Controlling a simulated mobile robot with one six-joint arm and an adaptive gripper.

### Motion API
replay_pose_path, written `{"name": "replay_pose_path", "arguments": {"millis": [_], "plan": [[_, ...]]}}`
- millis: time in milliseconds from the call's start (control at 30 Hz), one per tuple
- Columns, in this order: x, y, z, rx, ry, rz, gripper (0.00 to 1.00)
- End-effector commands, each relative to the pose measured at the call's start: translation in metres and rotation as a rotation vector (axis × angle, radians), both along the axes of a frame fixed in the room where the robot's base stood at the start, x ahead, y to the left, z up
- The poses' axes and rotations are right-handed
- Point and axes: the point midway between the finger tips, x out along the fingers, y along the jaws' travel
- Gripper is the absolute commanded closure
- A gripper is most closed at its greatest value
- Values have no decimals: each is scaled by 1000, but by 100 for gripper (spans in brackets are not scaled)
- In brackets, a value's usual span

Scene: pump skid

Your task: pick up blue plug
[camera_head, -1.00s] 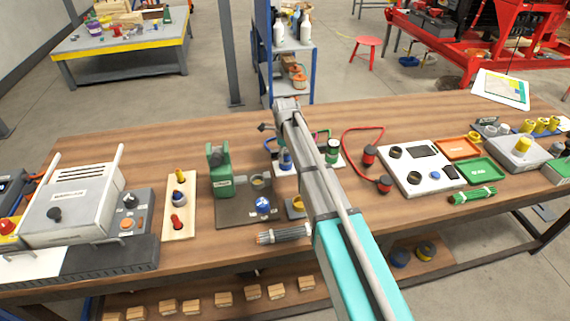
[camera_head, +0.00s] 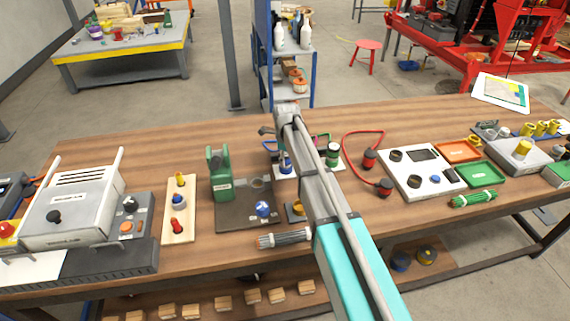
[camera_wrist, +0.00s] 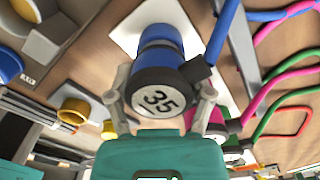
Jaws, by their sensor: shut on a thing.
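In the head view the blue plug (camera_head: 286,166) shows small, just left of my arm, over the white plate (camera_head: 283,175). My arm hides most of the gripper there.
A green vise (camera_head: 218,172) stands left on a dark plate, with a cable bundle (camera_head: 284,239) in front. Bare wood lies behind the vise.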

Motion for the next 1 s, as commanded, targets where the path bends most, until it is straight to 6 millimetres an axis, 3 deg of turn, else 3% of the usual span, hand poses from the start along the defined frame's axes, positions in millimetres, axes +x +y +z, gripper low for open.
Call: {"name": "replay_pose_path", "arguments": {"millis": [33, 167, 667, 1000], "plan": [[0, 0, 0, 0, 0, 0, 69], [0, 0, 0, 0, 0, 0, 90], [0, 0, 7, 0, 0, 0, 91], [0, 0, 33, 0, 0, -1, 91]]}}
